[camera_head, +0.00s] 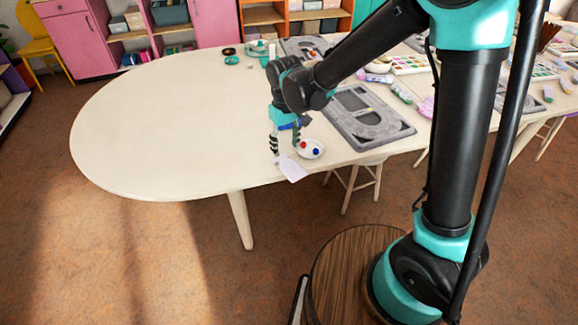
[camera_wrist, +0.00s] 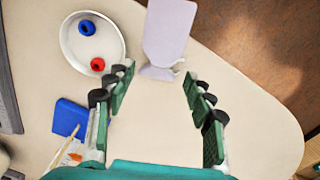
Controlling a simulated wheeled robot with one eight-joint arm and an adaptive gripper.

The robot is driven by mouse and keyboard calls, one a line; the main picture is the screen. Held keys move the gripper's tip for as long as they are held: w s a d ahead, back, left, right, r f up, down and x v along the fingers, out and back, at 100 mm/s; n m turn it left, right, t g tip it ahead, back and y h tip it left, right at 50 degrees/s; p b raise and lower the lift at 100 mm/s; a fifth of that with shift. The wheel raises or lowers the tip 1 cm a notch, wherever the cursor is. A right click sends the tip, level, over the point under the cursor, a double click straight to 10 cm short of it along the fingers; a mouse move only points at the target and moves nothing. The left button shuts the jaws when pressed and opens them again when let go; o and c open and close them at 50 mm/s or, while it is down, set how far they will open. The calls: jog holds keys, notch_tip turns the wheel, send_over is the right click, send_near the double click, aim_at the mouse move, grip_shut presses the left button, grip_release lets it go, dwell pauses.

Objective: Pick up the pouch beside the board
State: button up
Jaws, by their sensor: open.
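A pale lavender pouch (camera_head: 292,169) lies at the table's near edge, partly over it as seen in the head view. In the wrist view the pouch (camera_wrist: 167,32) is at the top centre, its narrowed neck towards me. My gripper (camera_head: 284,149) is low over the table; in the wrist view it (camera_wrist: 157,82) is open and empty, with the pouch's neck just beyond and between its fingertips. The grey bead board (camera_head: 398,131) lies to the right of the pouch; its edge (camera_wrist: 8,100) shows at the left of the wrist view. I cannot tell whether the fingers touch the pouch.
A white dish (camera_wrist: 66,48) with a blue bead (camera_wrist: 87,28) and a red bead (camera_wrist: 97,64) stands close beside the left finger. A blue item (camera_wrist: 69,118) lies left of the gripper. The left part of the table (camera_head: 150,125) is clear.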

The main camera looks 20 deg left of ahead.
aim_at(284, 158)
jog(key=f, duration=0.4)
jog(key=shift+w+a+f, duration=0.15)
jog(key=shift+w+a, duration=0.1)
jog(key=shift+a, duration=0.15)
jog(key=shift+f, duration=0.55)
jog(key=shift+c, duration=0.5)
jog(key=shift+c, duration=1.1)
jog(key=shift+r, duration=0.1)
notch_tip(284, 158, up, 13)
jog(key=shift+r, duration=0.1)
jog(key=shift+c, duration=0.4)
notch_tip(284, 158, up, 6)
jog(key=shift+f, duration=0.2)
grip_shut()
jog(key=shift+r, duration=0.55)
